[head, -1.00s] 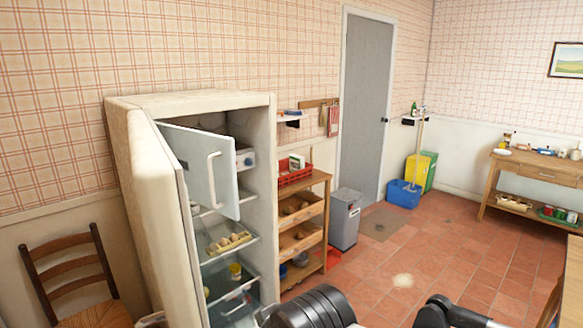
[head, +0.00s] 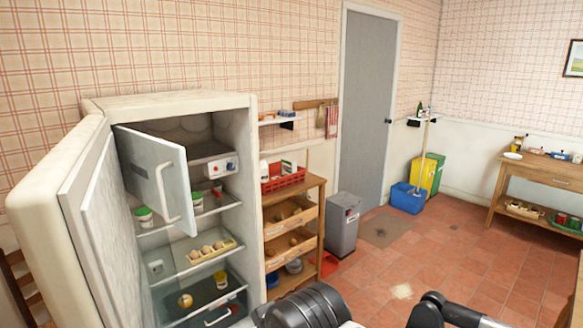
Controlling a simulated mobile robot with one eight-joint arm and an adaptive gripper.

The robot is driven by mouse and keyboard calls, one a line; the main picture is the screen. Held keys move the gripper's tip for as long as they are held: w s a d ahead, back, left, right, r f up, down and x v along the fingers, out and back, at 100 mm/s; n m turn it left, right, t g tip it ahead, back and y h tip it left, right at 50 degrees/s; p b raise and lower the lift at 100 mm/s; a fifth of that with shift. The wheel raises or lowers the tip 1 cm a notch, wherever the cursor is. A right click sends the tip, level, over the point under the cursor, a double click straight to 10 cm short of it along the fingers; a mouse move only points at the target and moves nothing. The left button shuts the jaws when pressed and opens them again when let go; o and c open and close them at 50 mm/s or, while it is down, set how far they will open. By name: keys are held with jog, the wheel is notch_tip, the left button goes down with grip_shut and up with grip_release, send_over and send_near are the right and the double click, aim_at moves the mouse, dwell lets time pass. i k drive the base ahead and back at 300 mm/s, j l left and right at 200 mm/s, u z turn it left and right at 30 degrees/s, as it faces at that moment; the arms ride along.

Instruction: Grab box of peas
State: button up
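I cannot make out a box that is clearly peas. The white fridge (head: 180,101) stands open at the left, its main door (head: 60,205) swung to the left. The small freezer door (head: 158,182) at its top is ajar, and the part of the freezer compartment (head: 208,152) I can see looks empty. A small white and green carton (head: 288,167) stands in a red crate (head: 284,182) on the wooden rack right of the fridge; its label is too small to read. Dark parts of my arm show along the bottom edge, but my gripper is not in view.
A grey bin (head: 343,225) stands beside the wooden rack (head: 315,215).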

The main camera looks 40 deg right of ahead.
aim_at(289, 166)
jog(key=i+l+u, duration=0.1)
jog(key=i+l, duration=0.15)
jog(key=l, duration=0.3)
jog(key=i+l, duration=0.2)
jog(key=l, duration=0.4)
jog(key=i+l+u, duration=0.15)
jog(key=l, duration=0.4)
jog(key=i+l+u, duration=0.1)
jog(key=i+l, duration=0.2)
jog(key=l, duration=0.35)
jog(key=i+l+u, duration=0.1)
jog(key=l, duration=0.5)
jog(key=i+l, duration=0.2)
jog(key=l, duration=0.45)
jog(key=i+l+u, duration=0.15)
jog(key=l, duration=0.45)
jog(key=i+l+u, duration=0.1)
jog(key=l, duration=0.55)
